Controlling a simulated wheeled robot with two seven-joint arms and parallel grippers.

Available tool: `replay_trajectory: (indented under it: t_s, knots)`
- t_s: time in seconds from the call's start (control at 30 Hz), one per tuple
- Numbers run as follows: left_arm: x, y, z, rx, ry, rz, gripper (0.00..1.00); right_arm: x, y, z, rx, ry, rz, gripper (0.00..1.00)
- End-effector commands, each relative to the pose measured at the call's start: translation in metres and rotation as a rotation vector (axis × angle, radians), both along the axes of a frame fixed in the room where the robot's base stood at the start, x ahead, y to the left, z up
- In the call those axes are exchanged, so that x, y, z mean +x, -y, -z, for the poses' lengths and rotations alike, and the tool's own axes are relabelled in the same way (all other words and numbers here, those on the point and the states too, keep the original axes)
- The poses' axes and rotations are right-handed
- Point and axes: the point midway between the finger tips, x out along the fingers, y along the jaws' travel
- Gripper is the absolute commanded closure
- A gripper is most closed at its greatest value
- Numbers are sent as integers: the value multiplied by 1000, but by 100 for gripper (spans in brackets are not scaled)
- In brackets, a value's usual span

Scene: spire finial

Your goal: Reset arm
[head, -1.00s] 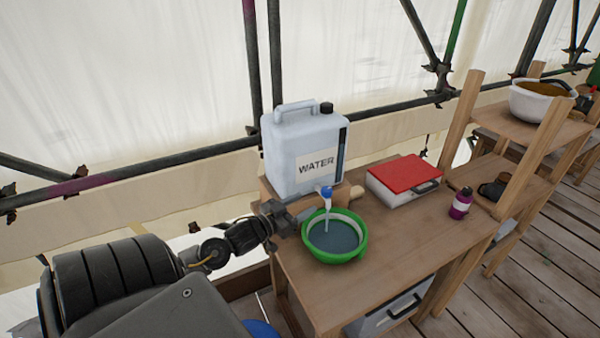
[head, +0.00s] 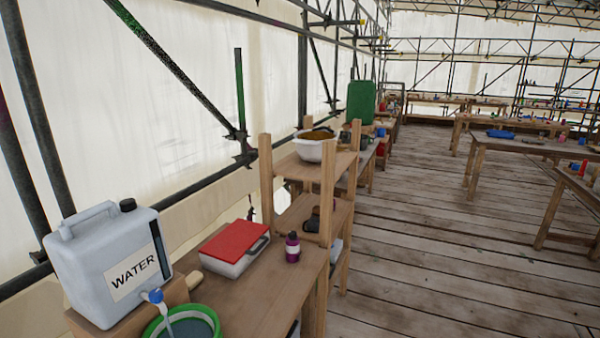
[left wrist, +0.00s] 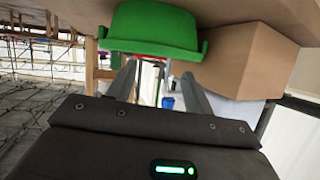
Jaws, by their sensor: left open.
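My left gripper (left wrist: 158,82) shows in the left wrist view with its two fingers apart and nothing between them. A green bowl (left wrist: 155,28) is just beyond the fingertips there; I cannot tell if a finger touches it. A tan block (left wrist: 238,62) is to its right. The head view shows neither arm. There the green bowl (head: 150,331) is cut off at the bottom edge, with bluish water in it. A pale stream runs into it from the blue tap (head: 156,295) of the white water container (head: 80,262). My right gripper is in neither view.
A white box with a red lid (head: 236,245) and a purple bottle (head: 292,247) stand on the wooden bench (head: 262,300). A shelf (head: 322,168) holds a white bucket (head: 316,150). The plank floor (head: 420,240) to the right is open, with tables beyond.

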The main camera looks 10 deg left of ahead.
Motion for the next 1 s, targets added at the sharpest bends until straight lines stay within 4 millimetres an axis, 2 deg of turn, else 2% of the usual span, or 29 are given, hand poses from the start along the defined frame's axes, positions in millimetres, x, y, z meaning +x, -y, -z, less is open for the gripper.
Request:
replay_trajectory:
  t_s: [0.03, 0.1, 0.23, 0.43, 0.67, 1.0]
  knots:
    - [-20, 21, 16, -4, -97, -12, 48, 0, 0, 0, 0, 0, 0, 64]
    - [-47, 45, 33, 6, -237, -16, 48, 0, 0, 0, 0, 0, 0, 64]
    - [-90, 80, 51, 19, -440, 4, 48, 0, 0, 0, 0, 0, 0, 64]
    - [-142, 119, 59, 24, -661, 59, 48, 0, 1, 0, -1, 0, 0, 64]
    - [-193, 156, 54, 15, -860, 143, 48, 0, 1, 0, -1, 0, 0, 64]
    - [-178, 157, 152, 20, -904, 143, 48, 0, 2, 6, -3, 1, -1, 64]
